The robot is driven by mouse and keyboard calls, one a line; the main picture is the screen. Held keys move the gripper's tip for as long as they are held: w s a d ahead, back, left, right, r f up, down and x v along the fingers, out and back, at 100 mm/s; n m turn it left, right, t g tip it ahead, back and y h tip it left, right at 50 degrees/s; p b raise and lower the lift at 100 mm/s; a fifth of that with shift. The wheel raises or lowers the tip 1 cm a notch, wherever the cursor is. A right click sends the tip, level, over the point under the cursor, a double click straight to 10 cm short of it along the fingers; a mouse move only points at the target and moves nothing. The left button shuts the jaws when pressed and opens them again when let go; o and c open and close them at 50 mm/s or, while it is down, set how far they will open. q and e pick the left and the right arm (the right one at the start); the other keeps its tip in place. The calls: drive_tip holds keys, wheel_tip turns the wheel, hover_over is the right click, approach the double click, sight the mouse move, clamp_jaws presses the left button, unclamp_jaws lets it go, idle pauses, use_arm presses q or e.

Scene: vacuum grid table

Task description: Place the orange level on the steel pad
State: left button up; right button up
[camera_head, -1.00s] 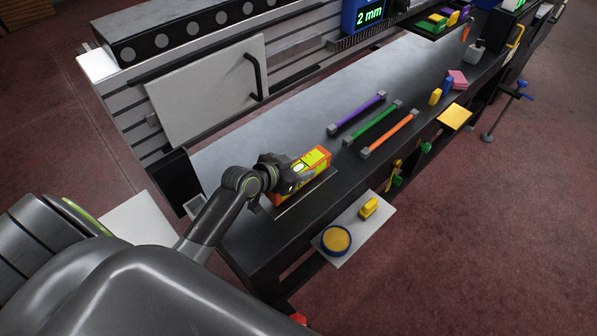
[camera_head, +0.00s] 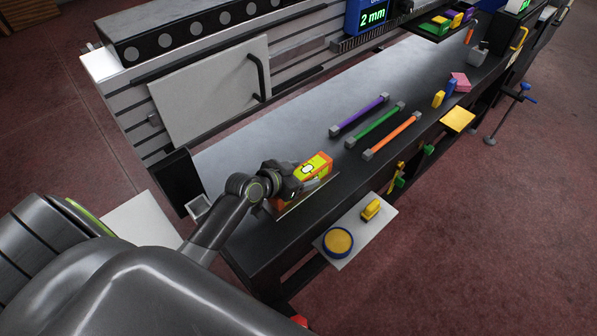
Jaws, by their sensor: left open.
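The orange level (camera_head: 315,167), a box with yellow-green faces, lies at the near left part of the dark table. The steel pad (camera_head: 311,202) shows as a thin grey plate edge along the level's near side. The level seems to rest on or just over the pad; contact is hidden. My left gripper (camera_head: 298,183) is open at the level's left half, covering part of it. I cannot tell whether its fingers touch the level. My right gripper is not in view.
Purple, green and orange bars (camera_head: 392,136) lie farther right on the table (camera_head: 290,125). A white side shelf (camera_head: 342,250) holds a round yellow-and-blue item (camera_head: 338,242) and a yellow block (camera_head: 371,209). A handled panel (camera_head: 210,92) stands behind. The table between level and bars is clear.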

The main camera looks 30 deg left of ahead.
use_arm(q)
drive_tip(key=shift+r, duration=0.25)
drive_tip(key=v, duration=1.2)
drive_tip(key=shift+f, duration=0.15)
